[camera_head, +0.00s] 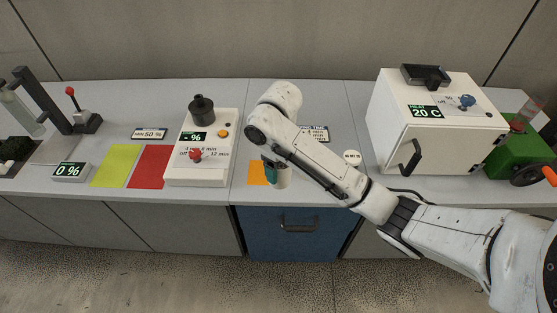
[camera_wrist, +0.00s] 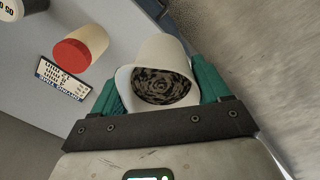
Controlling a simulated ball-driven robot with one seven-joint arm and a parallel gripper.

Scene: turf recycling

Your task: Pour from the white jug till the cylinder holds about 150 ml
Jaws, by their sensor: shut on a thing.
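My gripper (camera_wrist: 160,88) is shut on a white cup-like vessel (camera_wrist: 160,48), which looks like the white jug. Its teal fingers clasp it from both sides. Dark speckled grains show inside its mouth, and a paler white part shows beside the rim. In the head view my gripper (camera_head: 271,172) is low over the bench front, by an orange square (camera_head: 257,172), and the white vessel (camera_head: 283,178) shows at its fingers. My arm hides part of this area. I cannot pick out a measuring cylinder with certainty in either view.
A white control box (camera_head: 202,150) with a black funnel stands left. A white oven (camera_head: 437,125) and green machine (camera_head: 520,155) stand right. A red-ended cream container (camera_wrist: 80,53) and printed card (camera_wrist: 62,79) are near my gripper. Yellow (camera_head: 115,166) and red (camera_head: 150,166) mats lie clear.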

